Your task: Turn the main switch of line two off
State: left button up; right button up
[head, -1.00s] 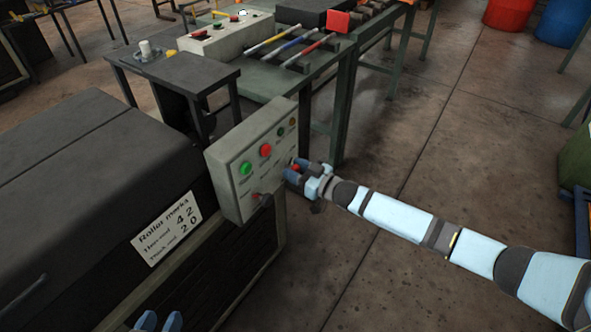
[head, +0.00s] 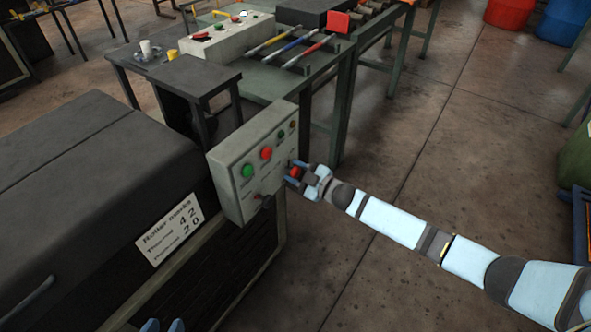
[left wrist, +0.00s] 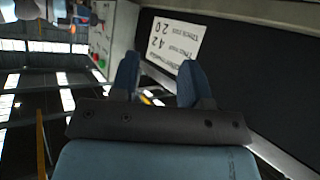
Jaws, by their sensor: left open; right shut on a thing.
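A grey control box (head: 238,190) stands at the end of the dark machine. Its tilted face has a green button (head: 247,171), a red button (head: 266,153), small lamps and a dull red switch (head: 257,195) low down. A bright red switch handle (head: 295,172) sits at the face's right side. My right gripper (head: 292,174) is shut on this handle; its fingers partly hide it. The labels are too small to read. My left gripper (head: 163,326) shows only its fingertips at the bottom edge. In the left wrist view it is open and empty (left wrist: 158,75).
A white sign (head: 170,229) is on the dark machine (head: 80,190). Behind stand a small dark table (head: 190,75) and a green bench with a second control box (head: 226,38) and coloured rods.

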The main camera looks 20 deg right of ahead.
jog(key=n, duration=0.5)
jog(key=shift+f+n, duration=0.15)
jog(key=shift+n, duration=0.15)
jog(key=n+b, duration=0.1)
jog(key=n, duration=0.4)
jog(key=shift+a, duration=0.1)
jog(key=shift+n, duration=0.4)
jog(key=o, duration=0.9)
jog(key=shift+s, duration=0.15)
jog(key=p+v, duration=0.1)
jog(key=v, duration=1.2)
jog(key=shift+s+d, duration=0.2)
jog(key=shift+d, duration=0.1)
jog(key=shift+p, duration=0.35)
